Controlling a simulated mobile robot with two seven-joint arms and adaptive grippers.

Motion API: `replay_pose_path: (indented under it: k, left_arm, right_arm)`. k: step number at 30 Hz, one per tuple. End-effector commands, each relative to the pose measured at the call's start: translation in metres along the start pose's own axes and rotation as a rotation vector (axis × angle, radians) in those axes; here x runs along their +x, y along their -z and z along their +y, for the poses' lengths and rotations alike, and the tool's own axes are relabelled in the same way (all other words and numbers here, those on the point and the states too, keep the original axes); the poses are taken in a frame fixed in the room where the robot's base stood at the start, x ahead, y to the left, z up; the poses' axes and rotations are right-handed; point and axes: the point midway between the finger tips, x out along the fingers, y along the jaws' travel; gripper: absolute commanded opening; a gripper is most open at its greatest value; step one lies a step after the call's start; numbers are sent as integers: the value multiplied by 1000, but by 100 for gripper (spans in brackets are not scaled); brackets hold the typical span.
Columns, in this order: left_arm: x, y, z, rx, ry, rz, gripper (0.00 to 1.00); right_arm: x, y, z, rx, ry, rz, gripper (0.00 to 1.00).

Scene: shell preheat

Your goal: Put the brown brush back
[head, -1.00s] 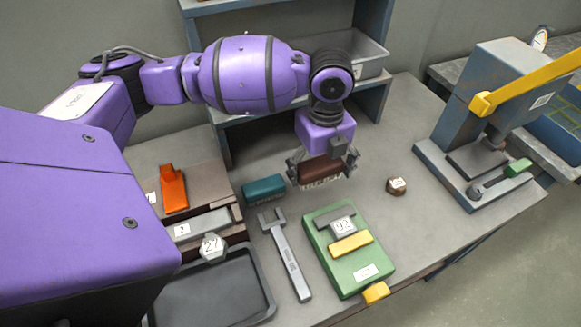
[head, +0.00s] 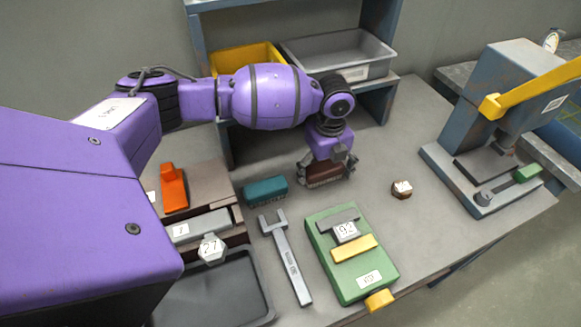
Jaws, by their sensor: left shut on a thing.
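The brown brush (head: 325,173) is held in my left gripper (head: 325,168), whose fingers are shut on it. The brush is low, bristles down, at or just above the grey table top; I cannot tell whether it touches. It lies right of the teal brush (head: 265,190), with a small gap between them. My right gripper is not in view.
A green device (head: 350,265) and a wrench (head: 286,262) lie in front. A small brown nut (head: 402,190) lies to the right. A dark tray (head: 262,298) is at front left, the blue press (head: 500,110) at right. Shelf bins (head: 350,72) stand behind.

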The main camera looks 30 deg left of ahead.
Motion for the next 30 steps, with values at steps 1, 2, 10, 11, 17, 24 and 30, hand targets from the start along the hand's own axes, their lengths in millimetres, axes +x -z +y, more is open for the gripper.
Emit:
replay_pose_path:
  k: [1, 2, 10, 11, 17, 24, 30]
  left_arm:
    - [-2, 0, -1, 1, 3, -1, 57]
    - [-2, 0, -1, 1, 3, -1, 57]
    - [2, 0, -1, 1, 3, -1, 94]
    - [2, 0, -1, 1, 3, -1, 98]
    - [2, 0, -1, 1, 2, -1, 100]
    - [-2, 0, -2, 1, 3, -2, 100]
    - [-32, -1, -2, 1, 6, -4, 100]
  right_arm:
    - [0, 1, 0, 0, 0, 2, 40]
    - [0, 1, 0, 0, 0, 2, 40]
    - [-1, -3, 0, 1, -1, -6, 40]
    - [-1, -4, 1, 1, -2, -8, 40]
    - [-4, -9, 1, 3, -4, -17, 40]
    - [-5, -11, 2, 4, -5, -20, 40]
    - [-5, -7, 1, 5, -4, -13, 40]
